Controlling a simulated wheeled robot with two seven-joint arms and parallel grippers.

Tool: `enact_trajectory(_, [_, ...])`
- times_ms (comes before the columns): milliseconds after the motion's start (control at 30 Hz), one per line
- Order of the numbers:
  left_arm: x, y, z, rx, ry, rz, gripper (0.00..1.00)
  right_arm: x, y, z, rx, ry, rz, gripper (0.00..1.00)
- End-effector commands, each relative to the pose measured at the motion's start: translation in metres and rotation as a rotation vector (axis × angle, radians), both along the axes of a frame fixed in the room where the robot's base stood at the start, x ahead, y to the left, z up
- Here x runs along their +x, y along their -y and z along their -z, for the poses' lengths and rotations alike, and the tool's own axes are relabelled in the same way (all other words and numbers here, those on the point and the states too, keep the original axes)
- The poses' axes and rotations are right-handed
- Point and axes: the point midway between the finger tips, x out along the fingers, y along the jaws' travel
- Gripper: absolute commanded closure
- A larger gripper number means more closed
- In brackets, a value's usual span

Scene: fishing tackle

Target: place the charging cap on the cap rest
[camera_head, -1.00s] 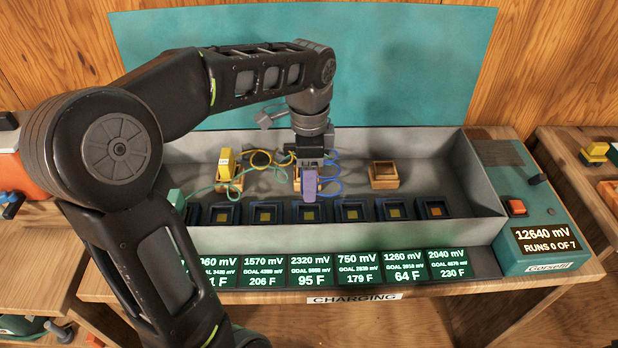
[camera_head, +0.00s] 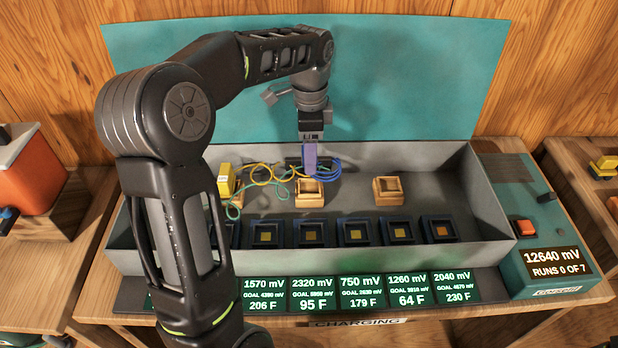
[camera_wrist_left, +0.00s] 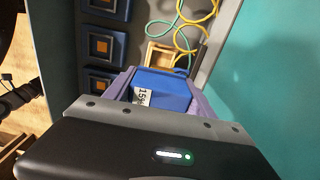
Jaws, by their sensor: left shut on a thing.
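My left gripper (camera_head: 310,168), with purple fingers, hangs over the back of the grey trough and is shut on a blue charging cap (camera_wrist_left: 165,88). In the wrist view the cap sits between both fingers, with a white label that starts "15". In the head view the fingers mostly hide the cap. Another empty rest (camera_head: 388,197) stands to the right. My right gripper is out of view.
A yellow cap (camera_head: 225,180) stands at the left rest, partly behind my arm. Yellow and green cables loop near it. A row of dark sockets (camera_head: 353,234) lines the trough's front. The trough's right part is clear. A teal panel (camera_head: 400,80) rises behind.

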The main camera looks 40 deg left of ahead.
Motion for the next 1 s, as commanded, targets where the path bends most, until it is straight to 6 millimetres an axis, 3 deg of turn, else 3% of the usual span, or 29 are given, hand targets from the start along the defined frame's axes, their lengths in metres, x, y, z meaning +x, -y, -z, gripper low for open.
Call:
enact_trajectory(400, [0.002,-0.002,-0.001,0.002,0.007,0.019,0.88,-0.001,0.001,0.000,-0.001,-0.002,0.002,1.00])
enact_trajectory(767, [0.001,-0.001,0.053,0.001,0.005,0.019,0.88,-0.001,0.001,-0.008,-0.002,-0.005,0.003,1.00])
enact_trajectory(1000, [0.002,-0.002,0.059,0.002,0.009,0.019,0.88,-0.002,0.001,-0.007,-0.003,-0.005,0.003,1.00])
